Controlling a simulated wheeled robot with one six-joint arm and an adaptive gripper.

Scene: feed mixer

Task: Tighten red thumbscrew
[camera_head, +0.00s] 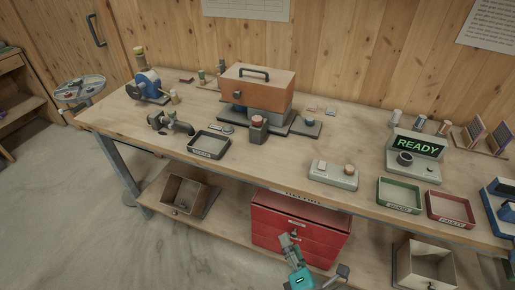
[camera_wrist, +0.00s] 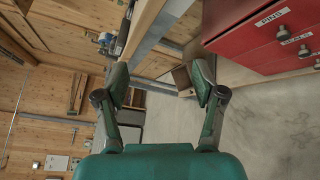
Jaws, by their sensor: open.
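No part is clearly recognisable as the red thumbscrew. A small reddish knob (camera_head: 258,120) sits on a dark grey block at the front of the feed mixer (camera_head: 257,91), an orange-brown box with a black handle on a dark base. The knob is too small to tell its shape or how far it is screwed in. My gripper (camera_head: 289,240) is low in front of the red drawer cabinet, below the bench top and well apart from the knob. In the wrist view my gripper (camera_wrist: 161,78) has its two fingers spread, with nothing between them.
The red drawer cabinet (camera_head: 298,229) stands under the bench and shows in the wrist view (camera_wrist: 265,32). On the bench top (camera_head: 280,160) are a black tray (camera_head: 208,145), a grey control box (camera_head: 333,175), green (camera_head: 399,195) and red trays (camera_head: 449,208), and a READY display (camera_head: 417,144).

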